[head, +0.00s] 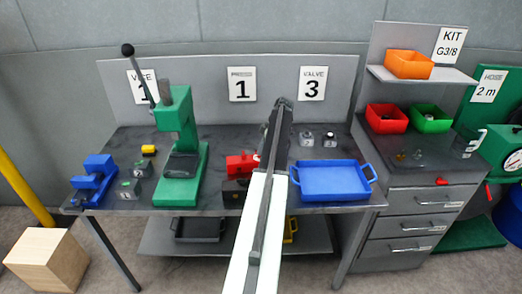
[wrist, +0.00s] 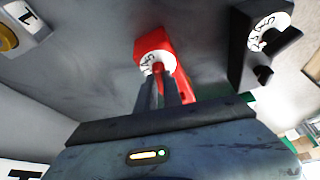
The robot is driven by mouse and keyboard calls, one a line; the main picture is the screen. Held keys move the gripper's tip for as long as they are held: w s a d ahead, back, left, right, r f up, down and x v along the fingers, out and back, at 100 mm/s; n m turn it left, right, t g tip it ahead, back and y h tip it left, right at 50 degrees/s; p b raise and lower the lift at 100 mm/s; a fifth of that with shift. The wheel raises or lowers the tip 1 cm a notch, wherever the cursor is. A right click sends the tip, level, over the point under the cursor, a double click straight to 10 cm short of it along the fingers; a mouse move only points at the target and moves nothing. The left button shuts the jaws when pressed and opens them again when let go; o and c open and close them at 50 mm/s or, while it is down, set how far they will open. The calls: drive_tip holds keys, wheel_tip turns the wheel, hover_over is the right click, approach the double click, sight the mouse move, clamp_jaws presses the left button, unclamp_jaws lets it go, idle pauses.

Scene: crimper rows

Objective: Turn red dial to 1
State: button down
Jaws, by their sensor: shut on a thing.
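The red dial is a red block (wrist: 172,62) with a white numbered face (wrist: 151,60) and a small red knob (wrist: 157,68), in the upper middle of the wrist view. My gripper (wrist: 158,84) is shut on that knob, one dark finger on each side. The fingers cover part of the face, and I cannot read which number the knob points to. In the head view the red block (head: 239,163) stands on the bench, left of my arm, which hides its right side.
A black block with a white dial (wrist: 268,30) stands close to the right in the wrist view. On the bench (head: 330,146) are a green press (head: 178,150) to the left and a blue tray (head: 330,180) to the right. A wooden crate (head: 45,262) stands on the floor.

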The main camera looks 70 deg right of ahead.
drive_tip(key=shift+n, duration=0.4)
drive_tip(key=c, duration=1.5)
unclamp_jaws()
drive_tip(key=p+v, duration=0.7)
drive_tip(key=v, duration=0.1)
drive_tip(key=shift+d+f, duration=0.1)
